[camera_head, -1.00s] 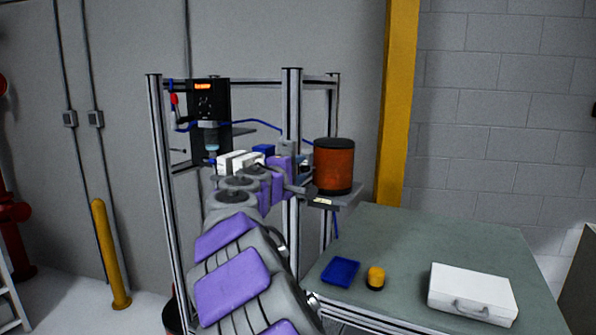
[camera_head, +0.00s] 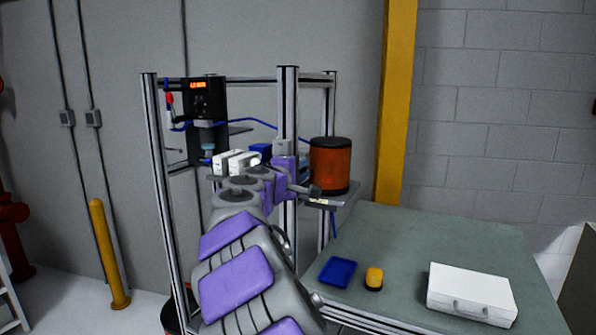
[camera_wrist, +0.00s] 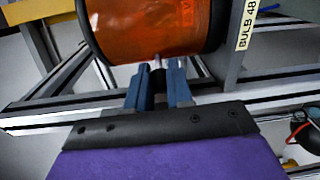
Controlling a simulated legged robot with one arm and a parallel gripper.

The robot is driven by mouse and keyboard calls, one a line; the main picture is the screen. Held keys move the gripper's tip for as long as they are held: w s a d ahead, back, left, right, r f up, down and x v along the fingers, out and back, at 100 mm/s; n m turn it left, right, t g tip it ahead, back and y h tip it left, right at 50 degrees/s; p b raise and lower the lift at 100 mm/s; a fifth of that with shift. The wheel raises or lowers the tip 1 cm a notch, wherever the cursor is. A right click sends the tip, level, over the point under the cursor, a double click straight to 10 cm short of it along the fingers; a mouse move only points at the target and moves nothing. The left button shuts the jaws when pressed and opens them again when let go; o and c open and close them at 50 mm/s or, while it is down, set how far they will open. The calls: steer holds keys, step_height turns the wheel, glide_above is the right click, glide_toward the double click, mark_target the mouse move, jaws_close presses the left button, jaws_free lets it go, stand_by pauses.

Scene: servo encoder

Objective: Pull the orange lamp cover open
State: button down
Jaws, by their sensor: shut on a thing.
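The orange lamp cover (camera_head: 330,166) is a cylinder with dark top and bottom bands, on a small shelf on the metal frame. It also shows in the wrist view (camera_wrist: 150,30), where it lies sideways across the top. My gripper (camera_wrist: 158,72) is at the cover's near side, with its two blue fingers shut on a small pale knob (camera_wrist: 157,64) at the cover's edge. In the head view my arm hides part of the gripper, and the fingers are hard to make out. I cannot see a gap between the cover and its base.
The metal frame (camera_head: 288,130) stands close around my arm. A black device (camera_head: 205,102) with a red display hangs on it. To the right, a green table (camera_head: 410,245) holds a blue tray (camera_head: 338,272), a yellow object (camera_head: 374,279) and a white case (camera_head: 470,293).

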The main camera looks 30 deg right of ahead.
steer(key=shift+s+f, duration=0.15)
steer(key=shift+f, duration=0.15)
